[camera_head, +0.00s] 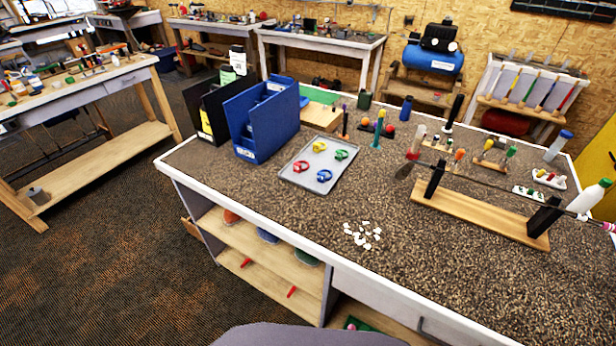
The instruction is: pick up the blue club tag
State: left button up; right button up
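The blue club tag (324,176) lies on a grey tray (308,178) on the workbench, near the tray's front right corner. It looks like a small ring-shaped piece. A red tag (301,166), a green tag (341,155) and a yellow tag (319,145) lie on the same tray, apart from it. Nothing covers the blue tag. Neither of my grippers shows in the head view.
A blue bin (262,120) and a black bin (206,110) stand left of the tray. White bits (362,234) lie in front of it. A golf club rests across a wooden stand (480,212) at right.

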aim_at(321, 178)
jog(key=i+j+z, duration=0.2)
jog(key=j, duration=0.55)
jog(key=j+z, duration=0.2)
jog(key=j, duration=0.6)
jog(key=j+z, duration=0.2)
jog(key=j, duration=0.55)
jog(key=k+j+z, duration=0.2)
jog(key=j, duration=0.6)
jog(key=j+z, duration=0.2)
jog(key=j, duration=0.6)
